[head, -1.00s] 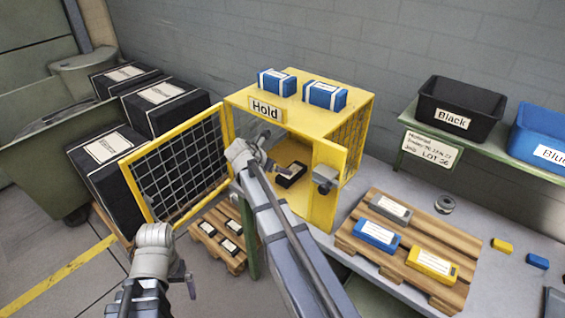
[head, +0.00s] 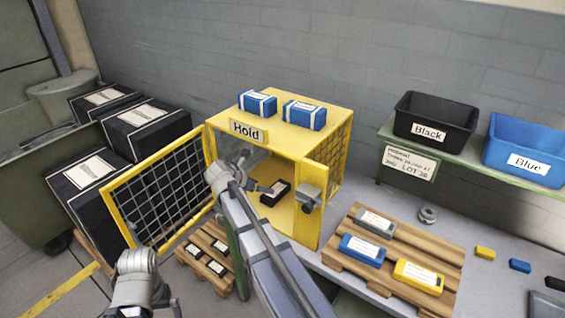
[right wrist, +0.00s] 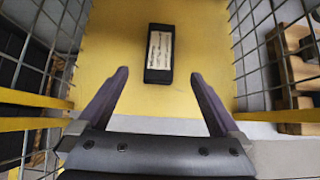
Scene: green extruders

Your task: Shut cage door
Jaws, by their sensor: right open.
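The yellow wire cage (head: 292,140) labelled Hold stands on the bench with its front open. Its mesh door (head: 160,190) is swung wide out to the left. A black block (head: 275,193) with a white label lies on the cage floor; it also shows in the right wrist view (right wrist: 159,55). My right gripper (head: 263,188) is at the cage opening, close to the block. In the right wrist view its fingers (right wrist: 159,76) are open and empty, with the block beyond them. My left gripper (head: 172,305) is low at the bottom left, below the door; its jaws are unclear.
Two blue boxes (head: 280,108) sit on the cage roof. A pallet with several labelled blocks (head: 362,250) lies right of the cage. Black (head: 427,130) and blue (head: 525,150) bins stand on a shelf. Large black boxes (head: 85,178) stand behind the door.

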